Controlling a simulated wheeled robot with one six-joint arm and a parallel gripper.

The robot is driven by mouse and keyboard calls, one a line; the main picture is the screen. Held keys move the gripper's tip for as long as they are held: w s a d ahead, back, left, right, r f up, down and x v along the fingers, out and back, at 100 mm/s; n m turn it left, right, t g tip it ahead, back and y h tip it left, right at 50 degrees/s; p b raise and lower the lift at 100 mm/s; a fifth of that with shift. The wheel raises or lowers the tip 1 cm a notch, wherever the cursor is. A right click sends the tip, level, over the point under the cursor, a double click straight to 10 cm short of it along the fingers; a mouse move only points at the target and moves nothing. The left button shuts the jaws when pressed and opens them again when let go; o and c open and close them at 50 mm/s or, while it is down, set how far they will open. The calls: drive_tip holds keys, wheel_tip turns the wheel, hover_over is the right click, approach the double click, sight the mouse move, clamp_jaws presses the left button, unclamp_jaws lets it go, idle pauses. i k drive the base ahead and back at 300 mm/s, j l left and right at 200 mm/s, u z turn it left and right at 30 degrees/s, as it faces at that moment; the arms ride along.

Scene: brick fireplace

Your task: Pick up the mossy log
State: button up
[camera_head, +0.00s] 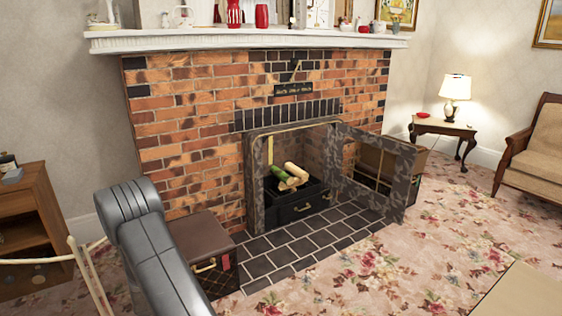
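The mossy log (266,175) looks green with a pale cut end. It lies inside the open fireplace, at the left of a small pile, touching or very close to pale logs (296,171). The pile rests on a black box-like grate (302,208) with a brass handle. Part of the mossy log's underside is hidden by the pile and the grate. My grey arm shows at the lower left, well to the left of the fireplace. My gripper is not in this view.
The fireplace's metal door (375,168) stands open to the right. A brown case (187,248) sits left of the dark tiled hearth (300,243). A wooden cabinet (28,215) is at far left. The hearth tiles and the floral carpet (400,255) in front are mostly clear.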

sight(287, 180)
drive_tip(key=i+z, duration=0.25)
drive_tip(key=i, duration=0.45)
drive_tip(key=i+j+z, duration=0.25)
drive_tip(key=i, duration=0.4)
drive_tip(key=i+z, duration=0.45)
drive_tip(key=i, duration=0.6)
drive_tip(key=i+l+u, duration=0.45)
drive_tip(key=i, duration=0.2)
drive_tip(key=i+l+u, duration=0.45)
drive_tip(key=i+l, duration=0.15)
drive_tip(key=l, duration=0.15)
